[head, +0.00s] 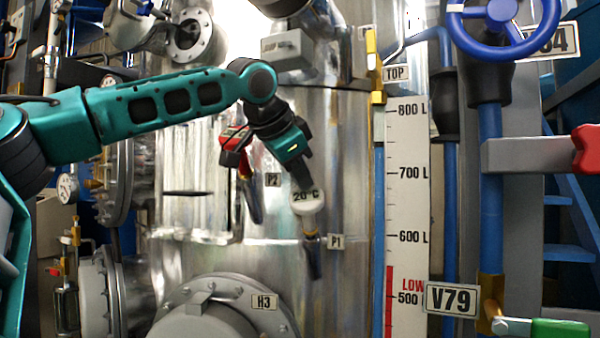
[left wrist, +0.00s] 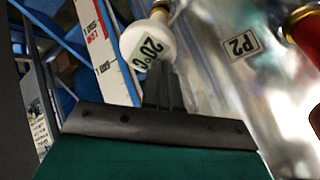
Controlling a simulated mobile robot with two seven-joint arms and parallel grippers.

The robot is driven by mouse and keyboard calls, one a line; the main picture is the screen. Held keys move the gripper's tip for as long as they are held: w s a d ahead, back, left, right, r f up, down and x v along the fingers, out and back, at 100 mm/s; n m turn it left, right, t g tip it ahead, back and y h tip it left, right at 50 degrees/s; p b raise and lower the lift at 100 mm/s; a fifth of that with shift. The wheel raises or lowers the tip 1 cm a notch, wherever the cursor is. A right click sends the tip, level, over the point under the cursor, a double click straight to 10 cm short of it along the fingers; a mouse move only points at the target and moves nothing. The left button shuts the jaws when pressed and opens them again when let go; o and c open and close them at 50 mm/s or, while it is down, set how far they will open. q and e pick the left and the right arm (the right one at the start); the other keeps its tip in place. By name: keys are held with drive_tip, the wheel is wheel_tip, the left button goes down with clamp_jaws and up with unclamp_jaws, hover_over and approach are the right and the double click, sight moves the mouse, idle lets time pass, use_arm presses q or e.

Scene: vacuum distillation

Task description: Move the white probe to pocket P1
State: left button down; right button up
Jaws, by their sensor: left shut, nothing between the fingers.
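The P1 label (head: 336,241) is right of the pocket. My right gripper is not in view.
A red probe (head: 235,138) is at pocket P2, left of my gripper, with label P2 (head: 272,180). A level scale (head: 407,190) and blue pipes stand right. Flange H3 (head: 225,315) bulges out below. A grey lever with a red end (head: 530,154) juts in right.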

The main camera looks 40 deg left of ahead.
use_arm(q)
drive_tip(key=shift+w+a+f, duration=0.3)
drive_tip(key=shift+w+f, duration=0.2)
drive_tip(key=shift+f, duration=0.35)
drive_tip(key=shift+s+d+r, duration=0.25)
drive_tip(key=shift+s+r, duration=0.1)
drive_tip(key=shift+r, duration=0.25)
drive_tip(key=shift+s+d+r, duration=0.2)
drive_tip(key=shift+s+r, duration=0.1)
drive_tip(key=shift+r, duration=0.25)
drive_tip(key=shift+v, duration=0.75)
drive_tip(key=v, duration=1.1)
drive_tip(key=shift+s+r, duration=0.15)
drive_tip(key=shift+r, duration=0.1)
idle(0.7)
